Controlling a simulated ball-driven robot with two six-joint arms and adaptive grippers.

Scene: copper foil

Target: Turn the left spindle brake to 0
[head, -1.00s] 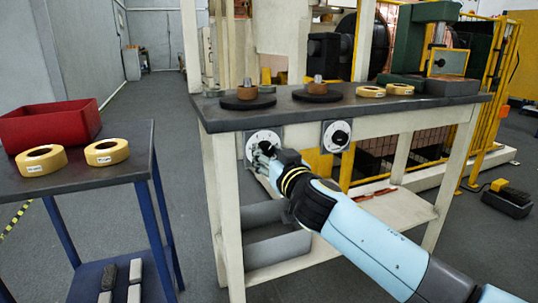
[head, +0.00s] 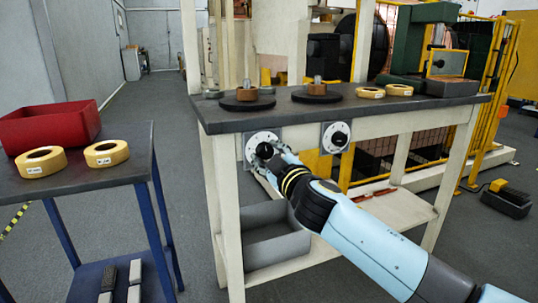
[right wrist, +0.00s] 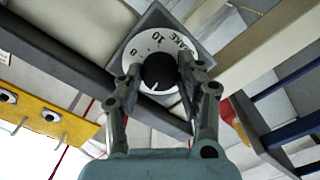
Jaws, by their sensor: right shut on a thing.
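The left spindle brake is a black knob (right wrist: 159,72) on a white dial plate (head: 262,140) at the front edge of the dark-topped bench. In the right wrist view, 10, 8 and part of the word BRAKE show on the dial. A white mark on the knob points to the picture's lower left, away from these numbers. The lower dial is hidden by the knob and fingers. My right gripper (head: 270,157) is shut on the knob, one finger on each side, as the right wrist view (right wrist: 158,76) shows. My left gripper is out of view.
A second dial (head: 335,137) sits to the right on the same bench front. Two spindles with dark discs (head: 247,102) stand on the bench top. A side table on the left holds a red bin (head: 48,127) and two yellow rings (head: 107,153).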

